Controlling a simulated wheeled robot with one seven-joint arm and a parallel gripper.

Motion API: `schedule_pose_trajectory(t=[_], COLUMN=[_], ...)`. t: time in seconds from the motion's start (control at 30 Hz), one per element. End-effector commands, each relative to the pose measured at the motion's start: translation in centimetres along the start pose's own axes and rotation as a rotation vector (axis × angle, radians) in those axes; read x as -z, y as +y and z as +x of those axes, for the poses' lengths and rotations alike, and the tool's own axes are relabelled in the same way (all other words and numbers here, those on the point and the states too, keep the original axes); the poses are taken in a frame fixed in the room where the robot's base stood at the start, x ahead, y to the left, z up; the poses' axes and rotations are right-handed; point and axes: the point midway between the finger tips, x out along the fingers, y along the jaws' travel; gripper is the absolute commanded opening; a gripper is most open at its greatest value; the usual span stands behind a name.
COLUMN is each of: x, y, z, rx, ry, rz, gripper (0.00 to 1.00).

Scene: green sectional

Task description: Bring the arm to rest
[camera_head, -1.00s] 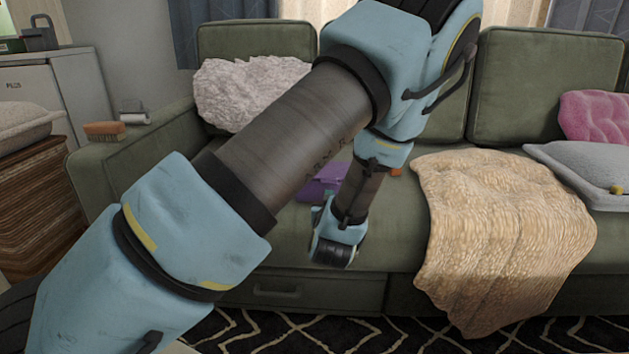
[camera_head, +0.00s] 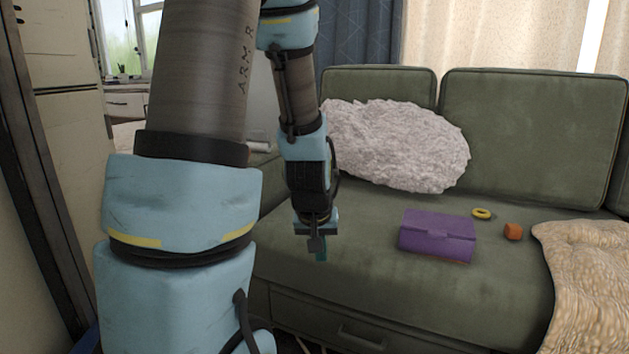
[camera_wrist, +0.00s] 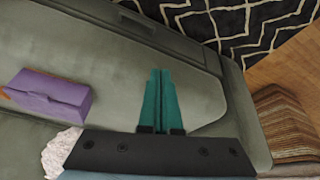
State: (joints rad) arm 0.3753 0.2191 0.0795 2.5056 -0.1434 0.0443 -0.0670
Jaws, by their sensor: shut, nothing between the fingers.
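My gripper (camera_head: 319,248) hangs pointing down in front of the left part of the green sofa (camera_head: 380,275), left of a purple box. In the wrist view, its two teal fingers (camera_wrist: 161,100) lie side by side, shut, with nothing between them. The rest of my arm rises on the left of the head view and hides part of the room behind it.
The closed purple box (camera_head: 437,235) sits on the sofa seat. A yellow ring (camera_head: 482,213) and an orange object (camera_head: 513,232) lie to its right. A fluffy white cushion (camera_head: 400,145) leans on the backrest. A tan blanket (camera_head: 590,275) covers the seat at right.

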Motion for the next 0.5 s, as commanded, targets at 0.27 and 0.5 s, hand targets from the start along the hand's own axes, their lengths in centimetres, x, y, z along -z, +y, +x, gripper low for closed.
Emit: schedule_pose_trajectory(t=[0.27, 0.5], x=[-4.4, -5.0], y=[-5.5, -6.8], z=[-4.9, -9.2], rx=[0.044, 0.061], ry=[-0.169, -0.231], rz=[0.005, 0.013], gripper=[0.00, 0.00])
